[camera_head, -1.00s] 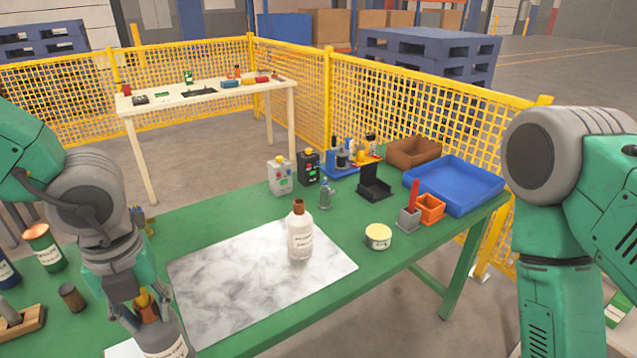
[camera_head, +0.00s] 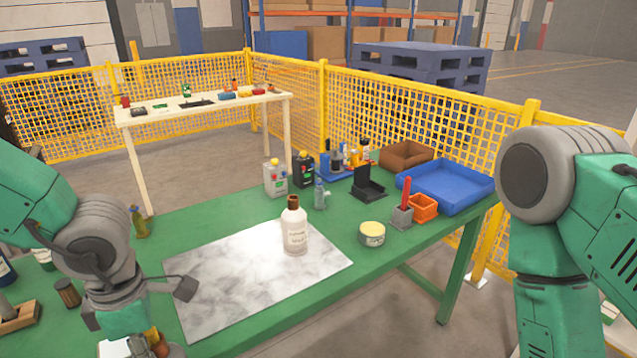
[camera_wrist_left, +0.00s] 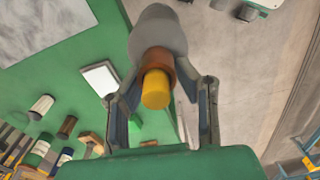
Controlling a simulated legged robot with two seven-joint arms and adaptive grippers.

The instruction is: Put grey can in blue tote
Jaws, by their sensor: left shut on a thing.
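The grey can (camera_wrist_left: 158,32) has a brown collar and a yellow top. My left gripper (camera_wrist_left: 160,82) is shut on it around the collar in the left wrist view. In the head view, the left gripper (camera_head: 147,345) is at the bottom edge, at the near left of the green table. Most of the can is cut off there. The blue tote (camera_head: 478,191) is a shallow open tray at the table's far right end, well away from the can. My right gripper is out of view; only its arm shows at the right.
A white bottle (camera_head: 295,228) stands on the marble sheet (camera_head: 235,290). A round tin (camera_head: 372,234), a grey holder (camera_head: 401,218), an orange bin (camera_head: 424,208) and a black stand (camera_head: 367,185) are near the tote. A brown bin (camera_head: 405,155) is behind. Yellow fencing (camera_head: 430,120) stands beyond.

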